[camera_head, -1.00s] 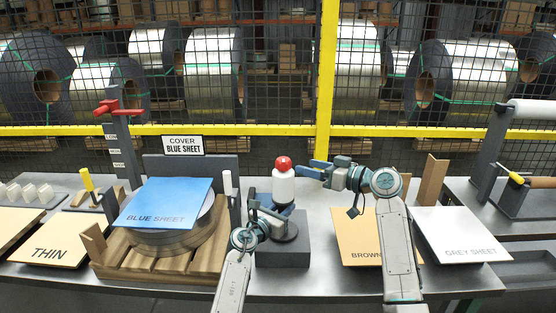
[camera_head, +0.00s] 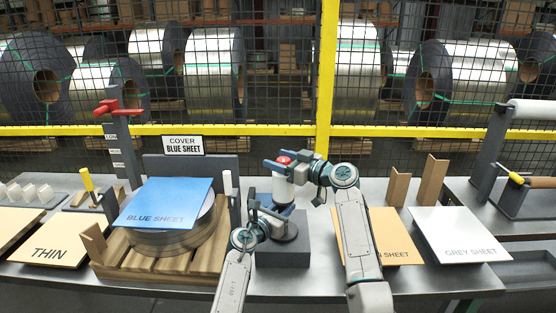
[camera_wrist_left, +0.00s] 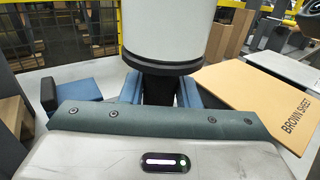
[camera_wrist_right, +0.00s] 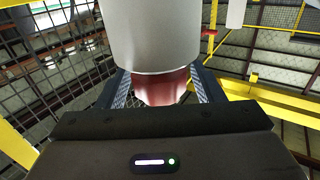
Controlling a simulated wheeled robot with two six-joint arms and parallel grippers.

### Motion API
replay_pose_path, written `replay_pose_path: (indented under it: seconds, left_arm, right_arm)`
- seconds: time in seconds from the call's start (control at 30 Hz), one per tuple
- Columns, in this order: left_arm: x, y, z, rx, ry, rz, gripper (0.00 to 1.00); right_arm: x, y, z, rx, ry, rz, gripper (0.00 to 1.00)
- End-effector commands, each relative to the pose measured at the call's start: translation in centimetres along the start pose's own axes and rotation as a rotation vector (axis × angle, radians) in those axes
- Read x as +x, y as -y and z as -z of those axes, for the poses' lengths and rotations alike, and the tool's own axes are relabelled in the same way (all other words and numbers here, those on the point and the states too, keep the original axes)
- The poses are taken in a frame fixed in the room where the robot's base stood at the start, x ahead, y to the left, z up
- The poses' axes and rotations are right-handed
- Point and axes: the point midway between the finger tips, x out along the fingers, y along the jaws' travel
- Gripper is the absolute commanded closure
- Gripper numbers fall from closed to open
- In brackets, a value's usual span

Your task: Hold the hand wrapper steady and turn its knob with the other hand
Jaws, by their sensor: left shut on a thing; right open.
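The hand wrapper (camera_head: 283,190) is a white cylinder with a red knob (camera_head: 284,157) on top and a dark neck below. It stands upright on a dark grey block (camera_head: 283,252). My left gripper (camera_head: 272,210) is shut on its dark neck; the white body (camera_wrist_left: 165,30) rises above the fingers in the left wrist view. My right gripper (camera_head: 288,162) is open at the top, its fingers on either side of the red knob. In the right wrist view the knob (camera_wrist_right: 163,87) shows between the fingers; whether they touch it cannot be told.
A blue sheet (camera_head: 165,203) covers a coil on a wooden pallet (camera_head: 120,265) at left. A brown sheet (camera_head: 395,250), partly behind my right arm, and a grey sheet (camera_head: 458,235) lie at right. A wire fence (camera_head: 270,100) runs behind the bench.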

Motion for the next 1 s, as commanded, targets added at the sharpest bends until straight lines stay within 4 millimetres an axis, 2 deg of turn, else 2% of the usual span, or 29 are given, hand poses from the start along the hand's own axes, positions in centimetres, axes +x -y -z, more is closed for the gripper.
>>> replay_pose_path:
  seconds: [0.13, 0.4, 0.63, 0.83, 1.0]
  left_arm:
    - [-0.07, 0.07, 0.48, -0.002, -0.007, 0.001, 1.00]
    - [-0.07, 0.07, 0.47, -0.002, -0.007, 0.001, 1.00]
    - [-0.07, 0.06, 0.47, -0.002, -0.007, 0.001, 1.00]
    - [-0.07, 0.06, 0.47, -0.002, -0.007, 0.001, 1.00]
    - [-0.07, 0.06, 0.47, -0.002, -0.007, 0.001, 1.00]
  right_arm:
    - [0.85, 0.08, -0.06, 0.001, 0.001, 0.001, 0.39]
    - [0.93, 0.06, -0.07, 0.000, 0.001, 0.001, 0.39]
    - [0.90, 0.05, -0.08, 0.000, 0.001, 0.001, 0.83]
    - [0.95, 0.08, -0.16, 0.000, 0.002, -0.031, 0.83]
    - [0.98, -0.05, -0.20, 0.000, 0.002, -0.157, 0.83]
